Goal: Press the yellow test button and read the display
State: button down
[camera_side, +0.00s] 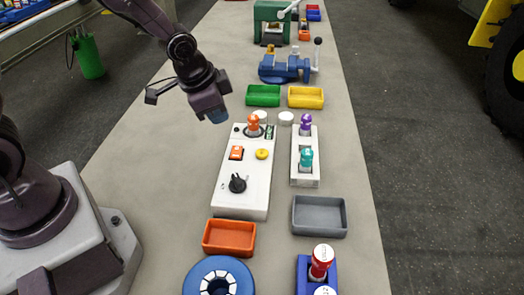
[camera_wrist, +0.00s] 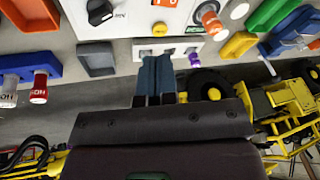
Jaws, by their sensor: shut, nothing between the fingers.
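A white control panel (camera_side: 232,193) lies on the bench in the side view. The round yellow button (camera_side: 262,154) is on its right half; it also shows in the wrist view (camera_wrist: 160,28). A small dark green patch (camera_side: 269,131), perhaps the display, is near the panel's far right corner and also shows in the wrist view (camera_wrist: 194,29); I cannot read it. An orange switch (camera_side: 236,153) and a black knob (camera_side: 238,184) are also on the panel. My gripper (camera_side: 217,118) is shut and empty, in the air left of the panel's far end, apart from the button.
An orange-topped post (camera_side: 253,123) stands at the panel's far end. A white block (camera_side: 305,175) with purple and teal pieces is to its right. Green (camera_side: 263,96) and yellow (camera_side: 306,98) trays lie beyond; orange (camera_side: 229,252) and grey (camera_side: 320,231) trays are nearer. Bench left of the panel is clear.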

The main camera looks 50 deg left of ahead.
jog(key=w+d+f+m+t, duration=0.1)
jog(key=w+f+m+t, duration=0.15)
jog(key=w+f, duration=0.2)
notch_tip(320, 180, up, 3)
jog(key=m+t+h, duration=0.2)
jog(key=m+t, duration=0.1)
send_over(262, 153)
jog(key=shift+d+m+g, duration=0.1)
jog(key=shift+m+g, duration=0.15)
jog(key=shift+f, duration=0.1)
jog(key=shift+f, duration=4.35)
jog(key=shift+f, duration=0.15)
jog(key=shift+f, duration=0.25)
